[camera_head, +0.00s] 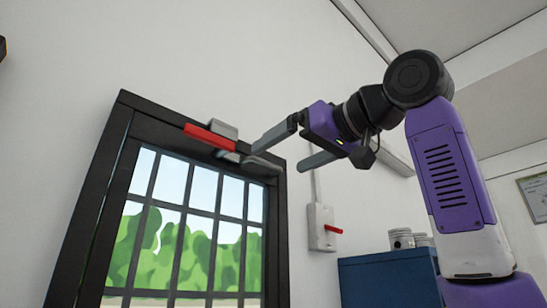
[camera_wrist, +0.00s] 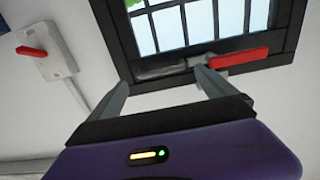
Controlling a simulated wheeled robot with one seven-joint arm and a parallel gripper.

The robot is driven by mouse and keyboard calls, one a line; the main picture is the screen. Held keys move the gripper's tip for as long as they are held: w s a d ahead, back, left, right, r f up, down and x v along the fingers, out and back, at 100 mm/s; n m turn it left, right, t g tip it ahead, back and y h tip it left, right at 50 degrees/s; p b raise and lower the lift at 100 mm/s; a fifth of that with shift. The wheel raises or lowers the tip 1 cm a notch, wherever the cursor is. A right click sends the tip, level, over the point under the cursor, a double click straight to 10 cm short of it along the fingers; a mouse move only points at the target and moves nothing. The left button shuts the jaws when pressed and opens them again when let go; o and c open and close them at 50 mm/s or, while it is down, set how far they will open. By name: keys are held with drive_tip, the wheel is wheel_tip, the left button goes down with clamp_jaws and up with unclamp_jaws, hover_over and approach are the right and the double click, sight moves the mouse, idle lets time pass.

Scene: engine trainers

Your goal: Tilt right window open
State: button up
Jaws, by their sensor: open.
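One window (camera_head: 118,118) with a black frame and a barred pane fills the lower left of the head view. It looks closed. A red handle (camera_head: 208,136) on a grey mount lies along its top frame bar. In the wrist view the red handle (camera_wrist: 239,57) is just right of the right fingertip, with a grey latch part (camera_wrist: 165,71) to its left. My gripper (camera_head: 277,156) is open and empty, to the right of the handle. In the wrist view my gripper (camera_wrist: 161,78) has its fingers spread in front of the frame bar; contact cannot be told.
A pale wall box (camera_head: 319,226) with a red lever is right of the window; it also shows in the wrist view (camera_wrist: 46,53). A blue cabinet (camera_head: 385,280) with metal pistons (camera_head: 402,238) on top stands below my arm. The wall above the window is bare.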

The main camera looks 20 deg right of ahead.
drive_tip(key=shift+p+x, duration=0.65)
drive_tip(key=shift+x, duration=1.55)
drive_tip(key=shift+c, duration=0.2)
drive_tip(key=c, duration=1.7)
drive_tip(key=shift+s+d+f+b, duration=0.2)
drive_tip(key=shift+s+b, duration=0.1)
drive_tip(key=shift+b, duration=0.15)
drive_tip(key=shift+c, duration=0.2)
drive_tip(key=t+y+b, duration=0.1)
drive_tip(key=t+b, duration=0.3)
drive_tip(key=b, duration=0.7)
approach(269, 164)
drive_tip(key=s+d, duration=0.2)
drive_tip(key=s, duration=0.1)
drive_tip(key=shift+s+a, duration=0.25)
